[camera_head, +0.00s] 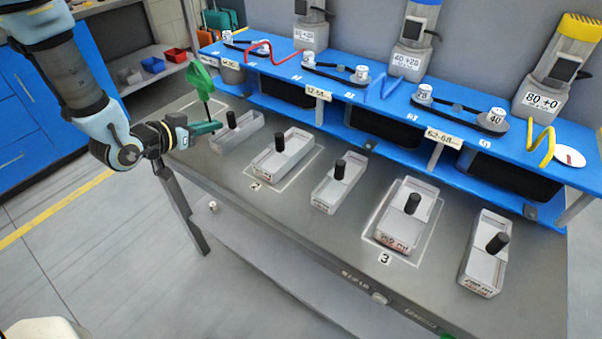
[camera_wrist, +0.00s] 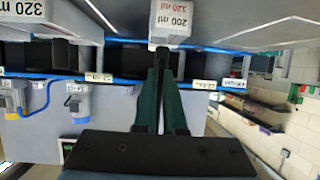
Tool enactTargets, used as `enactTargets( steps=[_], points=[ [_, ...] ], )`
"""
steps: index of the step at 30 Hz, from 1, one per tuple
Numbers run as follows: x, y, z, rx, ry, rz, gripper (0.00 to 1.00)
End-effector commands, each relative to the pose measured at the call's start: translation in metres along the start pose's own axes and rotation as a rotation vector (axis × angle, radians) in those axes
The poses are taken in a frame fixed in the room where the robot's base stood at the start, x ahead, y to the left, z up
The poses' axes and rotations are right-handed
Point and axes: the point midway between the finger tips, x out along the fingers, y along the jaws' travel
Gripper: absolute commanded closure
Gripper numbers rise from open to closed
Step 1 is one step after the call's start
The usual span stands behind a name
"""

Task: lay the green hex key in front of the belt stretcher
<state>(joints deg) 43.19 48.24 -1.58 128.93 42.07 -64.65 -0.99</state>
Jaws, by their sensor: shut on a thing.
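My gripper (camera_head: 210,127) is at the left end of the grey table in the head view, above the table's left edge. It is shut, and a bright green piece, apparently the green hex key (camera_head: 201,80), stands upright above its fingertips on a thin stem. In the wrist view the two dark green fingers (camera_wrist: 161,65) are close together; the key cannot be made out there. On the blue shelf are black belt-like bars with white round ends (camera_head: 460,108), (camera_head: 335,70), (camera_head: 245,42); I cannot tell which is the belt stretcher.
Several grey trays with black pegs (camera_head: 484,260) stand along the table (camera_head: 300,225). Bare table shows between the trays.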

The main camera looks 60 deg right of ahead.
Motion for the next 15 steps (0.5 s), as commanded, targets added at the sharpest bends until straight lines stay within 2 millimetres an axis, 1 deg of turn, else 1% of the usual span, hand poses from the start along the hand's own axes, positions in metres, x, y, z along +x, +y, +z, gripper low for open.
enactTargets(
  steps=[1, 3, 6, 8, 10, 13, 15],
  points=[
    [0.006, 0.02, -0.015, 0.032, 0.005, 0.065, 1.0],
    [0.011, 0.043, -0.028, 0.063, 0.004, 0.143, 1.0],
    [0.016, 0.068, -0.04, 0.094, 0.002, 0.224, 1.0],
    [0.017, 0.077, -0.044, 0.106, 0.002, 0.255, 1.0],
    [0.018, 0.083, -0.044, 0.113, -0.001, 0.276, 1.0],
    [0.024, 0.086, -0.034, 0.114, -0.003, 0.287, 1.0],
    [0.028, 0.087, -0.022, 0.114, -0.005, 0.288, 1.0]
  ],
)
